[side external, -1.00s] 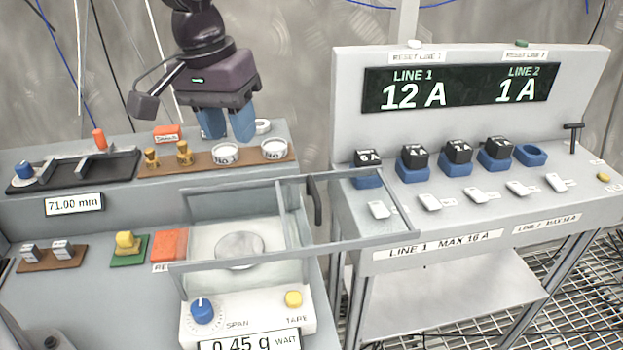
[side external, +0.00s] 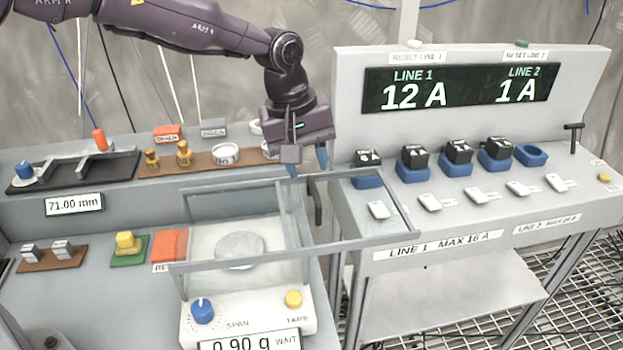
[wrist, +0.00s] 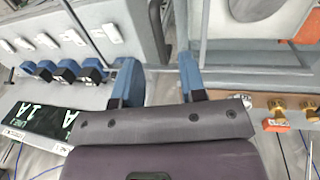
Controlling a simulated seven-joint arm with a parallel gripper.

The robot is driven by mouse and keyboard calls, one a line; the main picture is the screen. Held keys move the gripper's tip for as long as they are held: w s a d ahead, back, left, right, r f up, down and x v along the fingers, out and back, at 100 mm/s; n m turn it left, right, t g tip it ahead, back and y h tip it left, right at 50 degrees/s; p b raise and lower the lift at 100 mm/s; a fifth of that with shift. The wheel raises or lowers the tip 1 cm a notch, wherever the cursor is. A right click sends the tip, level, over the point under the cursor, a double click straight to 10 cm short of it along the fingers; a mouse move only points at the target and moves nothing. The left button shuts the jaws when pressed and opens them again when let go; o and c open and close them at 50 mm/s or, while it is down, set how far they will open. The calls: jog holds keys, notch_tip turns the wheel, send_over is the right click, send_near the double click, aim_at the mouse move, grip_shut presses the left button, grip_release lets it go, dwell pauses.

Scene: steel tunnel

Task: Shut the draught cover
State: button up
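The draught cover (side external: 348,243) is a grey-framed clear slide on the balance (side external: 250,321). It sticks out to the right, across the gap towards the fuse panel, leaving the round pan (side external: 240,250) largely uncovered. Its dark upright handle (side external: 317,205) stands near the balance's right side; in the wrist view the handle (wrist: 159,32) lies ahead of and between the fingertips. My gripper (side external: 307,172) is above the handle, pointing down. In the wrist view its blue fingers (wrist: 158,60) are wide apart, with nothing gripped. Whether they touch the handle cannot be told.
The balance display (side external: 248,342) reads 0.90 g WAIT. To the right, the panel (side external: 450,240) carries black-topped blue fuses and white switches. Behind the balance, a ledge holds a brown weight rack (side external: 205,158). An orange block (side external: 168,245) sits left of the pan.

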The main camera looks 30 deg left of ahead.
aim_at(313, 188)
jog(key=shift+w+d+f, duration=0.15)
jog(key=shift+f, duration=0.95)
jog(key=shift+w+d+f, duration=0.15)
jog(key=shift+f, duration=0.9)
jog(key=shift+c, duration=0.5)
grip_shut()
